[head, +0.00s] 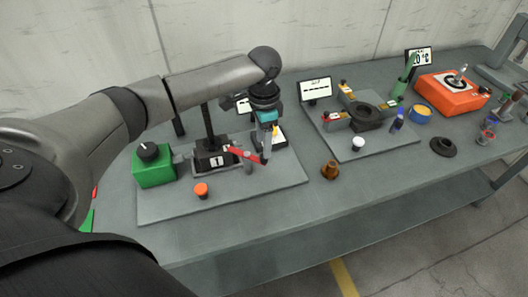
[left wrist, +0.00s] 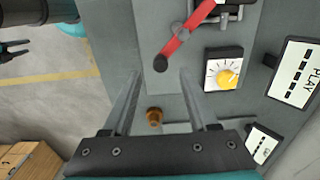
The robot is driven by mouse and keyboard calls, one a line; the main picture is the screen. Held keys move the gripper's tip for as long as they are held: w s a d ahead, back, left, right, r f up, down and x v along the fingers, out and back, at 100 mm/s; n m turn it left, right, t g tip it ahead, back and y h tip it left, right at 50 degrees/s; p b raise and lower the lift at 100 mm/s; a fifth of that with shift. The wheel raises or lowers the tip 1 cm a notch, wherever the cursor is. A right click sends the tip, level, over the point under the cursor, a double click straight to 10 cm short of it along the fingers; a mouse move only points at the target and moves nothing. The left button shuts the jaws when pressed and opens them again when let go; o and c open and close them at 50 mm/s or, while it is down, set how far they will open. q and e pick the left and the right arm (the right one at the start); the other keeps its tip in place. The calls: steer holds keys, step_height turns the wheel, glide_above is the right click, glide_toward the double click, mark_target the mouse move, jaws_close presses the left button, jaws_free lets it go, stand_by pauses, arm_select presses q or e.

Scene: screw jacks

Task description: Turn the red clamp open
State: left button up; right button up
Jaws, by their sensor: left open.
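The red clamp lever (head: 244,154) with a black end sits by the black block labelled 1 on the left grey board. In the left wrist view the red lever (left wrist: 186,34) runs diagonally, its black knob end (left wrist: 160,63) lying in line with the gap between my fingertips. My left gripper (head: 266,152) is open, pointing down over the board at the lever's free end. Its two fingers (left wrist: 160,76) show apart, with nothing gripped. Whether a finger touches the knob I cannot tell. The clamp's far part is cut off in the wrist view.
A green box with a black knob (head: 154,166) and an orange button (head: 201,190) stand left. A white dial with a yellow knob (left wrist: 227,76) is close beside the lever. A brown knob (head: 330,169) stands right of the board.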

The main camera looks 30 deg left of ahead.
arm_select(q)
steer(key=shift+f, duration=2.25)
jaws_close()
